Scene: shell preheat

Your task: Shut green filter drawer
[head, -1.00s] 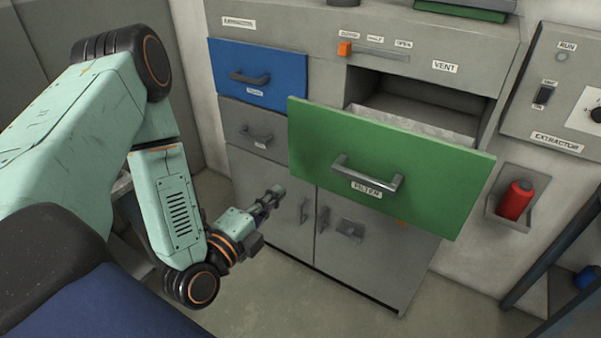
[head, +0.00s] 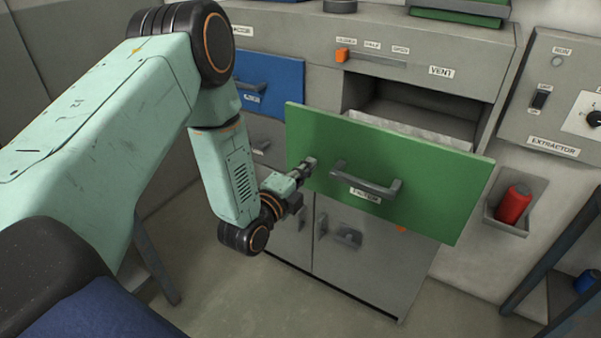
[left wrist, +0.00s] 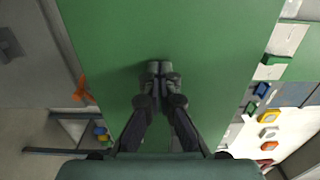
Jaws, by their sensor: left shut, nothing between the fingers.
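The green filter drawer (head: 400,160) stands pulled out of the grey cabinet, with its open top showing behind the front. Its grey bar handle (head: 366,182) is on the front above a small label. My left gripper (head: 310,163) is shut and empty, at the left part of the green front, left of the handle. In the left wrist view the closed fingertips (left wrist: 160,68) are against or very close to the green panel (left wrist: 165,30); I cannot tell if they touch. My right gripper is not in view.
A blue drawer (head: 272,84) sits shut at the left, partly behind my left arm. An orange vent slider (head: 342,55) is above the opening. A red cylinder (head: 514,204) sits in a wall holder at the right. Floor is clear below the cabinet.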

